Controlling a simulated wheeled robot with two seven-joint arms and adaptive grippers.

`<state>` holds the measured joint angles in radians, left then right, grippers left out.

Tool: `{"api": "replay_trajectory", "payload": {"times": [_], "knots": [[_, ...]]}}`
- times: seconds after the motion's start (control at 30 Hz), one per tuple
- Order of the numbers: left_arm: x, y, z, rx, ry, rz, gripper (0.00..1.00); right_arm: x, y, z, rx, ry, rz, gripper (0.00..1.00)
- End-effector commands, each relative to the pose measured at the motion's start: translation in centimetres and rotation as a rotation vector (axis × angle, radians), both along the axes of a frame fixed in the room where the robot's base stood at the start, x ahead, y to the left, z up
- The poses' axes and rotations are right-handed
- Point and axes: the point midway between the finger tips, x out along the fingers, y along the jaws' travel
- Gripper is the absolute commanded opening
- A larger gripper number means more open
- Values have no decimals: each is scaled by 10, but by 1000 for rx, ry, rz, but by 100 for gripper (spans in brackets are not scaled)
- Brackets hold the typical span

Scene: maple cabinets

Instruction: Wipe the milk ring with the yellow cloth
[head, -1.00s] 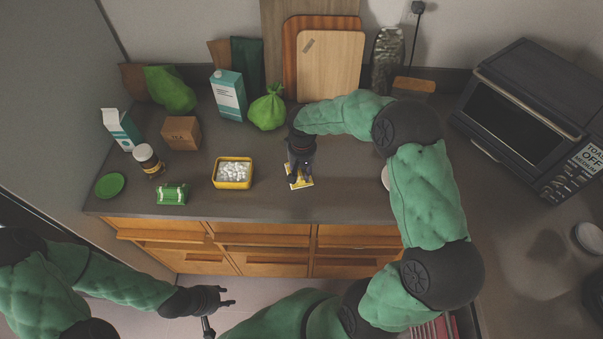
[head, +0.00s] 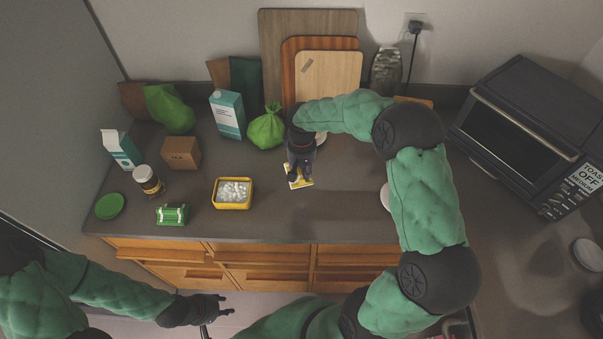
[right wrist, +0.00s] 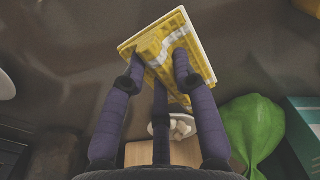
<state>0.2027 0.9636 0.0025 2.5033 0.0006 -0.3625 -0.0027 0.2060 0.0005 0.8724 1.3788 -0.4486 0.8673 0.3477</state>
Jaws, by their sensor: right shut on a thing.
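The yellow cloth (head: 299,182) with white bands is under my right gripper (head: 300,174), at the middle of the counter. In the right wrist view the fingers of my right gripper (right wrist: 165,62) are closed onto the folded cloth (right wrist: 192,42). The cloth is at or just above the counter top; I cannot tell if it presses on it. I cannot make out the milk ring in either view; the cloth and gripper may cover it. My left gripper (head: 226,305) is empty, fingers apart, low in front of the drawers.
A white dish (right wrist: 176,128) is close behind. A white round thing (head: 386,197) is partly behind my arm. A toaster oven (head: 530,135) stands right.

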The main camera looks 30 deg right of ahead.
Motion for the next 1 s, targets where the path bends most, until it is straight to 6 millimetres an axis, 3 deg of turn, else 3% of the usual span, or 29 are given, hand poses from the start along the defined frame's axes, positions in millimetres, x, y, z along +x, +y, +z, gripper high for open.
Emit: {"api": "replay_trajectory", "payload": {"times": [0.3,1.0], "knots": [[0,0,19,0,0,0,40,3,-2,29,0,0,2,0],[0,0,19,0,0,0,40,3,-2,30,0,-1,2,0]]}}
